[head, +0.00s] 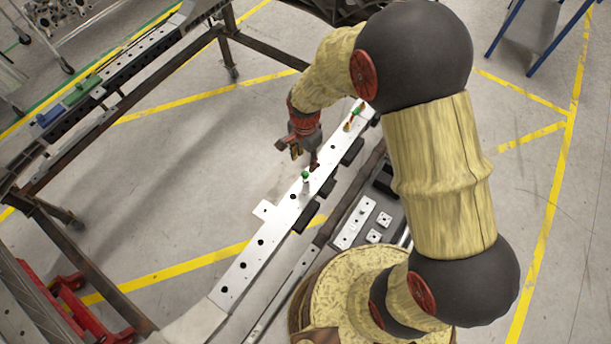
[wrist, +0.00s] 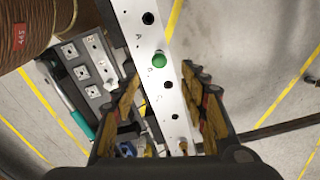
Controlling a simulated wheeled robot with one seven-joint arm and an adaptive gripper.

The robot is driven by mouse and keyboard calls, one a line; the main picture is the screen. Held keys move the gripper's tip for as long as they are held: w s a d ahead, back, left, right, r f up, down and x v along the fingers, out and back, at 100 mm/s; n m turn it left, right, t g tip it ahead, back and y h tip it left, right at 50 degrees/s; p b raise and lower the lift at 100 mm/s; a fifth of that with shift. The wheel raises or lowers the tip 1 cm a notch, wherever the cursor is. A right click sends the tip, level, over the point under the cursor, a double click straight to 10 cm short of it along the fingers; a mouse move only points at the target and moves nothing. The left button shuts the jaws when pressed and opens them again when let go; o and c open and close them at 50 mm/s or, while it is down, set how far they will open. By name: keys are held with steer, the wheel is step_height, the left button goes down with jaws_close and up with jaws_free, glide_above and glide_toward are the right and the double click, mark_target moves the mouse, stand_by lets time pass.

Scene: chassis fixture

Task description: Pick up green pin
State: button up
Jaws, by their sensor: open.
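A green pin (head: 305,176) stands in the top of a white rail with a row of dark holes (head: 262,243). My gripper (head: 305,160) is open above the rail, just beyond the pin in the head view. In the wrist view the round green top of the pin (wrist: 159,60) shows on the rail (wrist: 133,16), slightly above and between the tips of my open fingers (wrist: 160,76). Nothing is held. A second green-topped pin with a brass-coloured lower part (head: 354,113) is at the rail's far end.
A grey tray with white plates (head: 352,222) lies to the right of the rail, with its plates also in the wrist view (wrist: 82,72). A dark metal frame table (head: 120,120) stands at the left. Open floor lies between the table and the rail.

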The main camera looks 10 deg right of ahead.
mark_target(305, 173)
steer(key=f+b, duration=0.1)
steer(key=b, duration=0.1)
steer(key=shift+w+a+f+b, duration=0.1)
steer(key=shift+a+f+b, duration=0.1)
steer(key=shift+b, duration=0.1)
steer(key=shift+f+n+t+b, duration=0.3)
steer(key=shift+n+b, duration=0.1)
steer(key=shift+b, duration=0.4)
steer(key=shift+s+d+f+n+b, duration=0.15)
steer(key=shift+s+n+b, duration=0.2)
steer(key=shift+n+b, duration=0.3)
steer(key=n, duration=0.2)
steer(key=n+b, duration=0.1)
steer(key=shift+s+d+f+n+t, duration=0.1)
steer(key=shift+s+n+t, duration=0.15)
steer(key=shift+t, duration=0.15)
steer(key=n, duration=0.6)
steer(key=shift+s+d, duration=0.2)
steer(key=shift+s, duration=0.05)
steer(key=shift+f, duration=0.1)
steer(key=f+b, duration=0.1)
steer(key=f, duration=0.1)
steer(key=w+f+b, duration=0.1)
steer(key=f, duration=0.2)
steer(key=f+b, duration=0.1)
steer(key=f, duration=0.1)
steer(key=shift+w+a+f, duration=0.2)
steer(key=shift+w+f, duration=0.05)
steer(key=shift+f, duration=0.05)
